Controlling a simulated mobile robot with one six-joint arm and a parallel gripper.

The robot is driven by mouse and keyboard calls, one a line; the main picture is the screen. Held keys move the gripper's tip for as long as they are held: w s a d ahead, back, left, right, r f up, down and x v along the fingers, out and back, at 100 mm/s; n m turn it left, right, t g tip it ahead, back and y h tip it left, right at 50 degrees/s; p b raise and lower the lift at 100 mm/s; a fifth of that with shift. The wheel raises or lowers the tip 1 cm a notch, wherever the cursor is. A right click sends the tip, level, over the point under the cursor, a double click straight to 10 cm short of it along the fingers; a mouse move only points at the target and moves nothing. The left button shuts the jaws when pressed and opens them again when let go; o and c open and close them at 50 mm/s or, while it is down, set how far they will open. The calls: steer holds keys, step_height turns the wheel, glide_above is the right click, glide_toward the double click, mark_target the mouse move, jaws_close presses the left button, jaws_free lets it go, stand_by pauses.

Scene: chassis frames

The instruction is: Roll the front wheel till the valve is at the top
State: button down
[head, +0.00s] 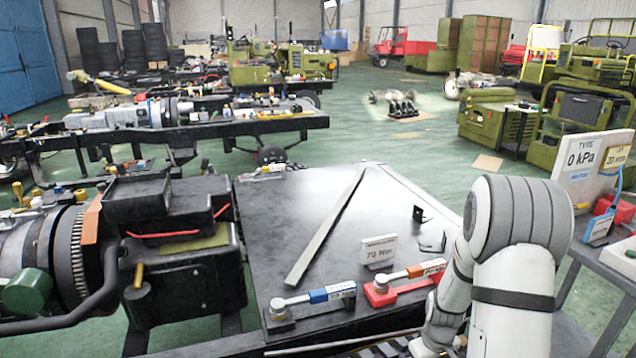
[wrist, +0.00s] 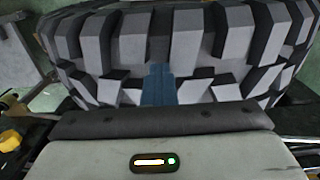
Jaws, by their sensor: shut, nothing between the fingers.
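A big tyre (wrist: 205,33) with chunky grey tread blocks fills the upper part of the wrist view. It appears to be the front wheel. Its rim and valve are not in sight in either view. My gripper (wrist: 158,88) is right in front of the tread, its narrow blue-grey fingers together and empty. I cannot tell whether the fingertips touch the tread. In the head view my arm reaches down at the lower right, and its end and the wheel are out of sight.
A dark bench top (head: 340,215) holds a blue-banded torque wrench (head: 318,296), a red-and-orange one (head: 405,283) and a "70 Nm" sign (head: 379,251). A "0 kPa" tyre board (head: 590,165) stands at the right. An engine (head: 180,255) is at the left. Green floor is open beyond.

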steer(key=shift+s+d+f, duration=0.1)
steer(key=shift+s+f, duration=0.15)
steer(key=shift+f, duration=0.15)
steer(key=shift+d, duration=0.15)
steer(key=shift+w+d+f+b, duration=0.15)
steer(key=shift+w+d, duration=0.1)
steer(key=shift+d, duration=0.35)
steer(key=shift+w+d+r+b, duration=0.15)
steer(key=shift+w+d, duration=0.1)
steer(key=shift+d, duration=0.35)
steer(key=shift+w+r+p, duration=0.15)
steer(key=shift+r+p, duration=0.6)
steer(key=shift+r, duration=0.2)
step_height(320, 180, up, 6)
steer(key=p, duration=0.3)
steer(key=shift+r+p, duration=0.2)
steer(key=shift+p, duration=0.2)
steer(key=shift+w+d, duration=0.1)
